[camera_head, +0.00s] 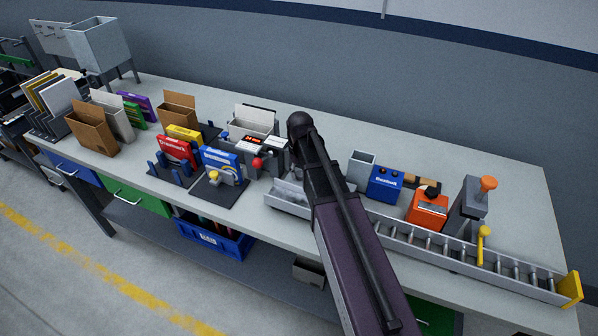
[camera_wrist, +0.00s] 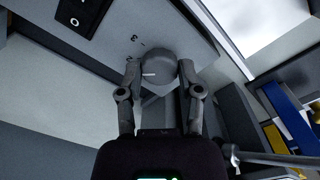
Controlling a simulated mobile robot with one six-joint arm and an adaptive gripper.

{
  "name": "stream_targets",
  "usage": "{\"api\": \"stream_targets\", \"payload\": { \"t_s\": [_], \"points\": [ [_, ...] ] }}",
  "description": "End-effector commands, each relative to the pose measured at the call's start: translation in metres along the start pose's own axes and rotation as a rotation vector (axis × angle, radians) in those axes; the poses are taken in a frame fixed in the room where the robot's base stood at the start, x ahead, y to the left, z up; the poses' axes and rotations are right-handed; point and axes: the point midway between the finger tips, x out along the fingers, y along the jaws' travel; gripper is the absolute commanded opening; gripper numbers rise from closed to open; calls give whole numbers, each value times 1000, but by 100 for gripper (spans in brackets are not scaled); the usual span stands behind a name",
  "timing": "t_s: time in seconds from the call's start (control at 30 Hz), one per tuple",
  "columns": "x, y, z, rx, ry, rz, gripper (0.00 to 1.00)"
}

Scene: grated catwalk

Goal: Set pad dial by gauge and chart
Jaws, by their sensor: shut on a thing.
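In the wrist view a round grey dial (camera_wrist: 158,66) with a short white mark sits on a pale grey panel (camera_wrist: 175,25). The mark points left in the picture. A printed "3" shows above the dial; other markings near it are partly covered. My gripper (camera_wrist: 160,78) has one finger on each side of the dial and is shut on it. In the head view my dark arm covers the gripper and the dial. A grey device with a small lit display (camera_head: 252,140) and a red knob (camera_head: 257,163) stands just left of the arm. I cannot make out a gauge or chart.
The bench (camera_head: 510,190) is crowded. Red (camera_head: 177,149) and blue (camera_head: 221,162) boxes stand in holders to the left. A roller conveyor (camera_head: 440,248), a blue box (camera_head: 385,184) and an orange box (camera_head: 428,209) are to the right. The back right of the bench top is clear.

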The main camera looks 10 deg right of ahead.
Motion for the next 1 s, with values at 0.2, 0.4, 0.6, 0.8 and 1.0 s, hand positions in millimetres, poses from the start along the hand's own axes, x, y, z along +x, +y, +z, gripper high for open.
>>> {"api": "stream_targets", "payload": {
  "t_s": [0.2, 0.4, 0.6, 0.8, 1.0],
  "points": [
    [0, 0, 0, -1, 1, 0, 0],
    [0, 0, 0, 0, 1, 0, 79],
    [0, 0, 0, 1, 0, 0, 81],
    [0, 1, 0, 1, 0, 0, 81],
    [-9, 1, 0, 1, 0, 0, 81]
  ]
}}
